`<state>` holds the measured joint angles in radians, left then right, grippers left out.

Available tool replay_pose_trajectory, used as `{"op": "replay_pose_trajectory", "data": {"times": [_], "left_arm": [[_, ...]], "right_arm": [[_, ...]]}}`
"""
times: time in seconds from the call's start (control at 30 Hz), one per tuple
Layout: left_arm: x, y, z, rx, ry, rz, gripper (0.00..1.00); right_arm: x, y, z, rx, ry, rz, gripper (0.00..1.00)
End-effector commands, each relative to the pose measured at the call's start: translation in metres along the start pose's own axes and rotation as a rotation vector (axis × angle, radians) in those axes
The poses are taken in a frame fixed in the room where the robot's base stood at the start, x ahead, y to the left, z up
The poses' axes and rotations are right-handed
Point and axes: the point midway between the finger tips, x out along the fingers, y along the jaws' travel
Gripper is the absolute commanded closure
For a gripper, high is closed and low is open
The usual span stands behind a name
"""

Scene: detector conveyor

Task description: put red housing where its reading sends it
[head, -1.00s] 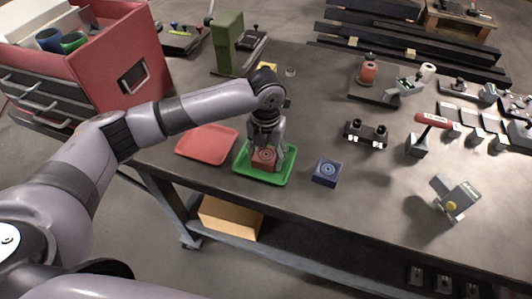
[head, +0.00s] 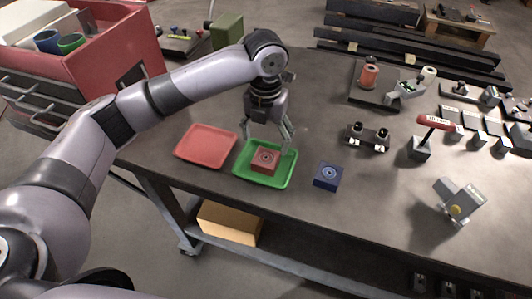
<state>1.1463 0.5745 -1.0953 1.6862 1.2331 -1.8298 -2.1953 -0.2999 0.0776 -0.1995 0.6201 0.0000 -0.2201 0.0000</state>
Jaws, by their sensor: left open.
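The red housing (head: 264,160), a small block with a ring pattern on top, sits in the green tray (head: 279,183). My left gripper (head: 268,138) is open above and just behind the red housing, its fingers spread and apart from it. A flat red tray (head: 206,144) lies left of the green tray and is empty. A blue housing (head: 327,176) with a similar ring stands on the table right of the green tray. My right gripper is not in view.
The dark table (head: 385,205) has free room in front and in the middle. A black fixture (head: 367,136), a red-handled clamp (head: 433,122) and a grey tilted device (head: 456,200) stand to the right. A red tool cabinet (head: 115,60) stands at the back left.

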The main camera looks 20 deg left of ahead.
Motion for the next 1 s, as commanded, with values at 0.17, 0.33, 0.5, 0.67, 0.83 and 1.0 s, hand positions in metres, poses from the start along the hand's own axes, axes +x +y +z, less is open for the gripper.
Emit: {"op": "replay_pose_trajectory", "data": {"times": [0.17, 0.33, 0.5, 0.67, 0.83, 1.0], "left_arm": [[-0.029, -0.001, 0.001, 0.0, -0.001, -0.001, 0.27], [-0.041, 0.0, 0.0, 0.001, 0.001, 0.0, 0.27], [-0.043, 0.0, 0.0, 0.0, 0.002, -0.001, 0.27], [-0.042, 0.0, 0.0, 0.0, 0.001, 0.0, 0.27], [-0.042, 0.0, 0.0, 0.0, 0.001, 0.0, 0.27], [-0.042, 0.0, 0.0, 0.0, 0.002, 0.0, 0.27]], "right_arm": [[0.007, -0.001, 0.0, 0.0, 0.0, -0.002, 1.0], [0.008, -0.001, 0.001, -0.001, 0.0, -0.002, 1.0], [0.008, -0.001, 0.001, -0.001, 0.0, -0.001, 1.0], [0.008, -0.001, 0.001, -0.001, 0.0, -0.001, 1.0], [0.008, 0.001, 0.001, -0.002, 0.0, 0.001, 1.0], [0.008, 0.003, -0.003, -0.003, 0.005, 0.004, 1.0]]}}
